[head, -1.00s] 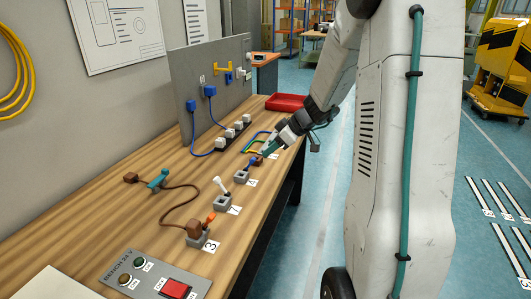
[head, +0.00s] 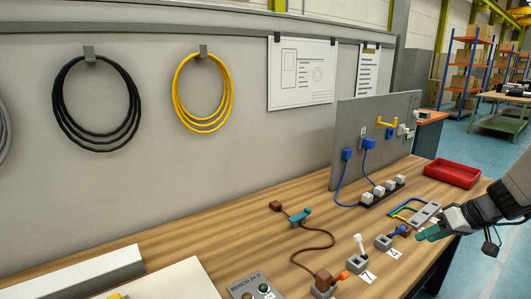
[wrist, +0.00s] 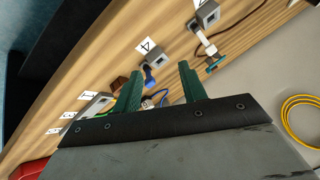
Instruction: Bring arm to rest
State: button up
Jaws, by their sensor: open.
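My gripper (head: 432,233) is at the right of the head view, over the right front edge of the wooden bench (head: 230,229). Its teal fingers also show in the wrist view (wrist: 160,88), spread apart with nothing held between them. Beyond the fingers in the wrist view lie a blue lever (wrist: 149,76) on a grey block by a label 4, and a brown block (wrist: 118,83). The gripper appears to be above the bench top; the exact gap cannot be told.
A grey upright panel (head: 355,118) with blue plugs stands behind a row of white plugs (head: 390,187). A red tray (head: 452,173) is at the back right. Switch blocks, including one with a white lever (head: 359,245), line the front.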

jog(key=s+a+r+g+h, duration=0.1)
jog(key=s+a+r, duration=0.3)
jog(key=s, duration=0.5)
jog(key=s+a+r+m+g+h, duration=0.1)
jog(key=s+a+r, duration=0.3)
jog(key=s+a, duration=0.4)
jog(key=s+a+r+m+g+h, duration=0.1)
jog(key=s+a+r+h, duration=0.2)
jog(key=s+a, duration=0.3)
jog(key=shift+s+a+r+g+h, duration=0.35)
jog(key=shift+s+r, duration=0.3)
jog(key=shift+s, duration=1.3)
